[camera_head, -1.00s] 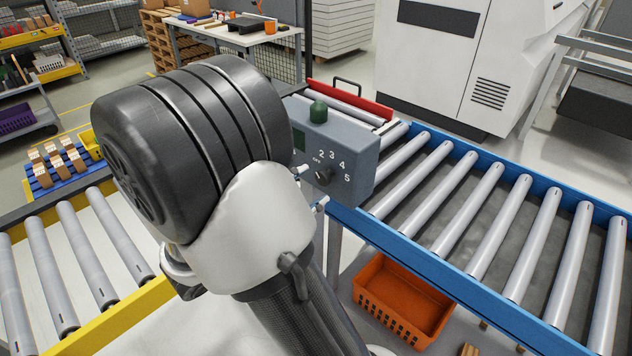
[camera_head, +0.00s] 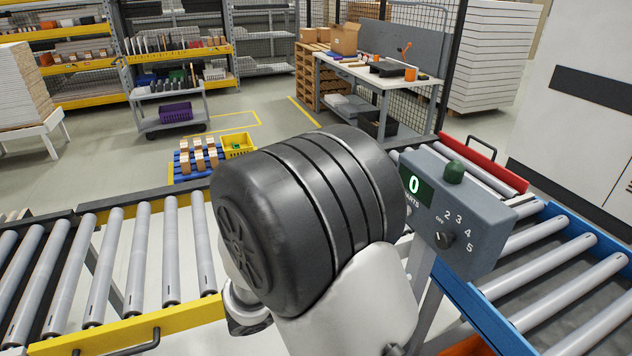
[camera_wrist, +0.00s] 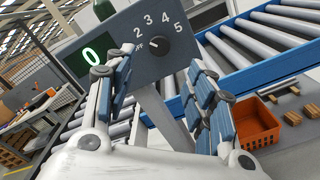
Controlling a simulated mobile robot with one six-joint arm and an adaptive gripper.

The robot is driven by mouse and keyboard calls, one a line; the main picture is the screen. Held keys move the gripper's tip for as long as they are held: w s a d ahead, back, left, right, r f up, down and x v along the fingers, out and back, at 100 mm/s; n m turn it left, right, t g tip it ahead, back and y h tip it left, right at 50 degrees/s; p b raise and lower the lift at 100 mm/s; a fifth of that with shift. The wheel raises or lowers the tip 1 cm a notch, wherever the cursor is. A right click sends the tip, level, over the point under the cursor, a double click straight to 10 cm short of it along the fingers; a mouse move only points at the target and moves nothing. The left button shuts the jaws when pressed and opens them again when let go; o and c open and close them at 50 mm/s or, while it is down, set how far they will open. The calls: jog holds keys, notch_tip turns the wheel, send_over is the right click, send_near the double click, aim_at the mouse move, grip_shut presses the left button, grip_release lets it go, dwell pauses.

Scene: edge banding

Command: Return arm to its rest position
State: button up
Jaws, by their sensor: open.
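My gripper (camera_wrist: 160,100) shows in the wrist view with its two blue-padded fingers spread apart and nothing between them. In front of it stands a grey control box (camera_wrist: 190,25) with a green display reading 0, a dark rotary knob (camera_wrist: 160,47) and marks OFF, 2, 3, 4, 5. The fingers overlap the post and lower edge of the box in this view; I cannot tell any contact. In the head view my dark arm joint hides the gripper. The control box (camera_head: 485,235) stands just right of the joint, with a green button (camera_head: 454,172) on top.
A yellow-framed roller conveyor (camera_head: 180,322) runs at the left, a blue-framed one (camera_head: 480,318) at the right. An orange crate (camera_wrist: 256,128) sits below the blue conveyor.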

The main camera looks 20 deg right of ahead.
jog(key=s+f+m+g+y, duration=0.25)
jog(key=s+m+y, duration=0.45)
jog(key=s+y, duration=0.5)
jog(key=s+a+r+m+t+y, duration=0.1)
jog(key=a+r+m+t+y, duration=0.1)
jog(key=a, duration=0.3)
jog(key=a+r+m+t+y, duration=0.1)
jog(key=a+m+t+y, duration=0.1)
jog(key=a+t+y, duration=0.2)
jog(key=shift+s+a+r, duration=0.35)
jog(key=shift+a, duration=0.85)
jog(key=shift+c, duration=0.4)
